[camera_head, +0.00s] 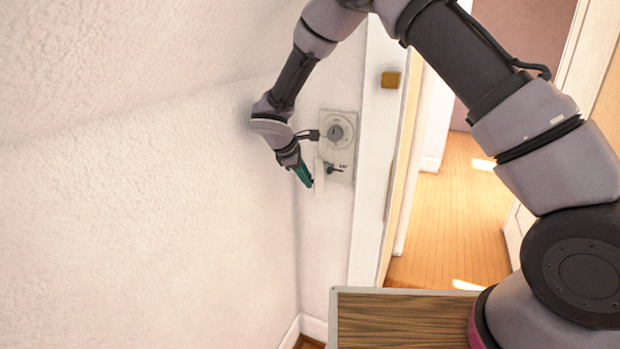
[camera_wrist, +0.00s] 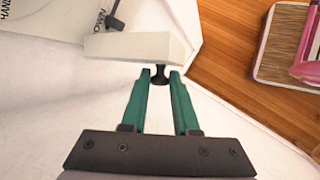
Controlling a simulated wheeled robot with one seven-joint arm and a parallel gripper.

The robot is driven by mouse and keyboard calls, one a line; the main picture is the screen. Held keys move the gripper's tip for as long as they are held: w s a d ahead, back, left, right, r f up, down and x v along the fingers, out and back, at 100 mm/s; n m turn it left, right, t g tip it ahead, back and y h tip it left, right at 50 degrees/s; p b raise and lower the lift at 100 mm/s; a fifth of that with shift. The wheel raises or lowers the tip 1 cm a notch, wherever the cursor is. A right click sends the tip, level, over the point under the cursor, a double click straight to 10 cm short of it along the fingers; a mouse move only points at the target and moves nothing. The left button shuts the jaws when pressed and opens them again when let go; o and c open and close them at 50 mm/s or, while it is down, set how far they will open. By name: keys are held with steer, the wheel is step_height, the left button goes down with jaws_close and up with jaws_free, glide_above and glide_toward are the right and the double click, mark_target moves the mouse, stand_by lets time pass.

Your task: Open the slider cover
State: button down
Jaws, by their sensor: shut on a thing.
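The wall plate (camera_head: 337,128) is pale, with a round grey dial on its upper part and a small dark lever lower down. A narrow white cover (camera_head: 319,176) shows beside its lower part, partly behind the fingertips. In the wrist view the cover (camera_wrist: 135,47) is a white block with a small black knob (camera_wrist: 159,77) at its near edge. My gripper (camera_head: 311,184) is at the cover's lower end. Its teal fingertips (camera_wrist: 160,74) are on either side of the knob, shut on it. How far the cover stands open is hard to tell.
A rough white wall (camera_head: 150,180) stands close on the left. A white door frame (camera_head: 376,150) with a brass-coloured piece (camera_head: 391,80) is right of the plate. Beyond it is an open doorway with wooden floor (camera_head: 455,215).

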steer(key=shift+a, duration=0.1)
stand_by(0.3)
steer(key=c, duration=0.7)
jaws_free()
steer(key=shift+o, duration=0.2)
steer(key=d+n+t+y, duration=0.1)
steer(key=d+n+y, duration=0.2)
steer(key=d+n, duration=0.3)
steer(key=s+r+n, duration=0.1)
steer(key=s+r, duration=0.4)
steer(key=r, duration=0.4)
steer(key=s+d+r+m, duration=0.2)
steer(key=d+r+m, duration=0.4)
steer(key=d, duration=0.3)
steer(key=s+d+r+m, duration=0.1)
steer(key=d+r+m, duration=0.5)
steer(key=d, duration=0.3)
steer(key=shift+s+r+h, duration=0.3)
steer(key=shift+s+r, duration=0.05)
steer(key=shift+r, duration=0.55)
